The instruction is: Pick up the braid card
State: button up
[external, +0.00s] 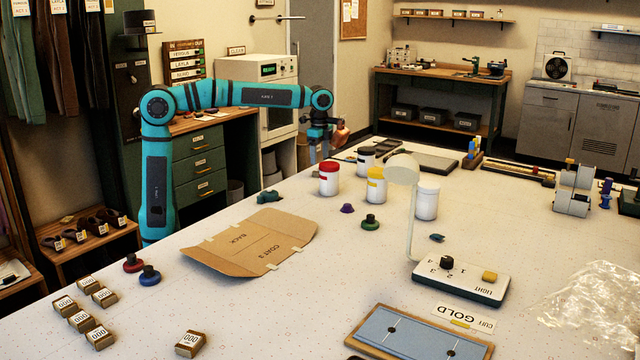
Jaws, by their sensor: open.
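I cannot surely pick out a thing marked as the braid card. A white card (476,317) lettered "GOLD" and "CUFF", with a small gold strip on it, lies flat near the front right, between the lamp base and a blue board. My gripper (321,152) is at the far left part of the table, well away from this card. It is small in the view and points down above the table's far edge, near the red-lidded jar. It is open, and I see nothing held between its fingers.
A lamp (462,282) with a dial base stands behind the card. A blue board (420,335) lies in front of it. Jars (329,180) stand near my gripper. A cardboard sheet (252,242) lies left, small labelled boxes (78,320) front left, clear film (595,305) right.

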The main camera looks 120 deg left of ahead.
jog(key=shift+w+f, duration=0.2)
jog(key=shift+f, duration=1.15)
jog(key=shift+w+f, duration=0.2)
jog(key=shift+f, duration=1.1)
jog(key=c, duration=1)
